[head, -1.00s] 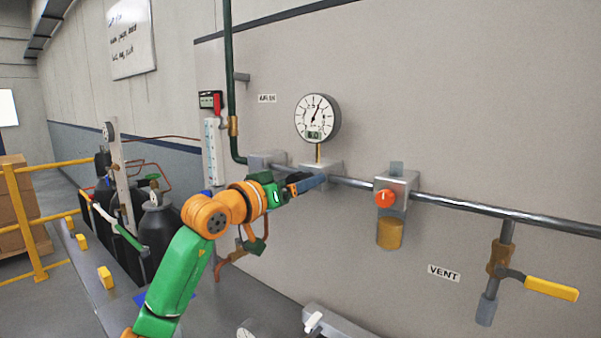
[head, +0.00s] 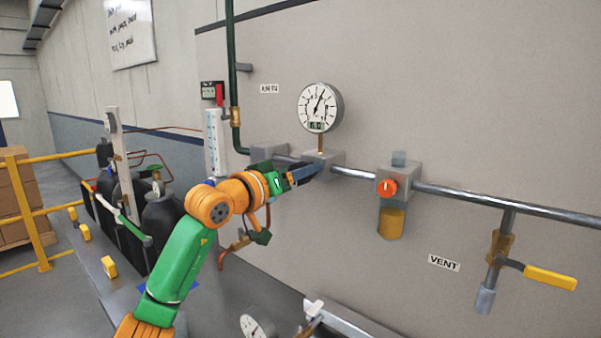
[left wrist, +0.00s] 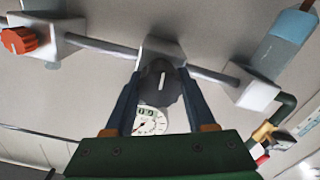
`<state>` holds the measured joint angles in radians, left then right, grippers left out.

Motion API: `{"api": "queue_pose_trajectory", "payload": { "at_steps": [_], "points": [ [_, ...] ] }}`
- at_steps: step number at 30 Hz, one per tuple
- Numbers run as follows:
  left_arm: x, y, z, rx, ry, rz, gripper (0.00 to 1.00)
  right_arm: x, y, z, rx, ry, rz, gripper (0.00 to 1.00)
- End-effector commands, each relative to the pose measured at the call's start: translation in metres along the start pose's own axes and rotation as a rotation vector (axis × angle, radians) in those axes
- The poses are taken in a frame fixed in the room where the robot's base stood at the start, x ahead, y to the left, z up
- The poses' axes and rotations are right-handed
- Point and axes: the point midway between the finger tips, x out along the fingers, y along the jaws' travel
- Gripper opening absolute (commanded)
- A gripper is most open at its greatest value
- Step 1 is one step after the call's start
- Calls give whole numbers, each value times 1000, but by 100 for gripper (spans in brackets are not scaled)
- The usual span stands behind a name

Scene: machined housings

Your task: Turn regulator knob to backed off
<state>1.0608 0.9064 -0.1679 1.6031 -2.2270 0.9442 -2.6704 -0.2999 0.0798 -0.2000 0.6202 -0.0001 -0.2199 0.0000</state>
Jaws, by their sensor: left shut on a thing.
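The regulator knob (left wrist: 166,88) is dark grey and round with a white pointer line. In the left wrist view it sits on its grey block (left wrist: 163,50), and the line runs nearly upright in the picture. My left gripper (left wrist: 160,80) has one blue finger against each side of the knob and is shut on it. In the head view my left gripper (head: 306,173) is at the block under the gauge and mostly hides the knob. The round white gauge (head: 320,107) stands above the block, its needle pointing up and slightly right. My right gripper is not in view.
A steel pipe (head: 470,198) runs along the wall. An orange knob (head: 387,188) on a grey block is to the right, then a yellow-handled vent valve (head: 550,278). A green pipe (head: 232,60) rises at left.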

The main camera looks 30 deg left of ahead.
Motion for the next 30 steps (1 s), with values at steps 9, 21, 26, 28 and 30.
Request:
{"api": "queue_pose_trajectory", "payload": {
  "at_steps": [9, 21, 26, 28, 30],
  "points": [
    [0, -1, 0, -275, 0, -2, 0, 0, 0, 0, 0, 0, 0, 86],
    [0, -2, 1, -656, 0, 0, 0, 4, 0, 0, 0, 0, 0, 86],
    [0, -2, 1, -808, 1, 0, 0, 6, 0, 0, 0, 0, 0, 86],
    [0, -2, 1, -875, 1, 0, 0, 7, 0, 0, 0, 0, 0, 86],
    [0, -2, 1, -941, 1, 0, 0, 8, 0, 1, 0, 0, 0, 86]
  ]
}}
